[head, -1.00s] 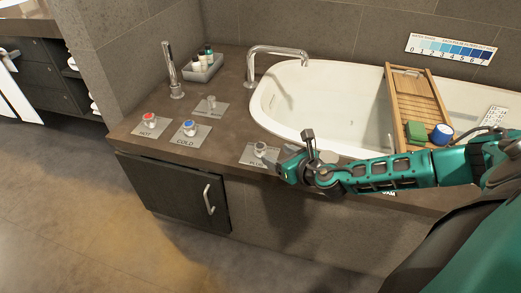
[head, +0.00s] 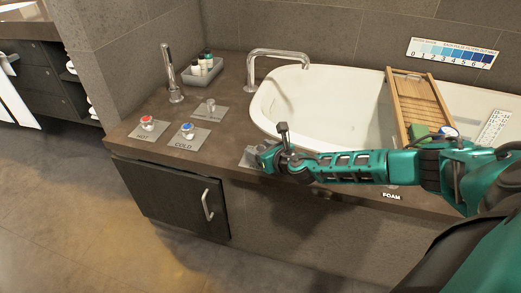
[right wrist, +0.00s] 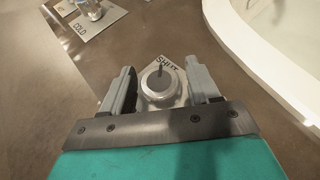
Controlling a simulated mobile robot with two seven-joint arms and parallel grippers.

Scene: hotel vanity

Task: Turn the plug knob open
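The plug knob (right wrist: 158,88) is a round silver-grey knob on a pale plate in the right wrist view. A thin dark mark on its top points up in that picture, toward a partly hidden label that seems to read SHUT. My right gripper (right wrist: 163,80) is open, with one finger on each side of the knob; a small gap shows beside it. In the head view my right gripper (head: 262,155) covers the knob, and only the left part of the plug plate (head: 246,157) shows. My left gripper is not in view.
The hot knob (head: 147,123) and cold knob (head: 187,130) stand to the left on the counter. The white bathtub (head: 290,115) with its spout (head: 277,54) lies behind. A wooden bath tray (head: 425,100) crosses the tub. A FOAM label (head: 391,196) shows on the front edge.

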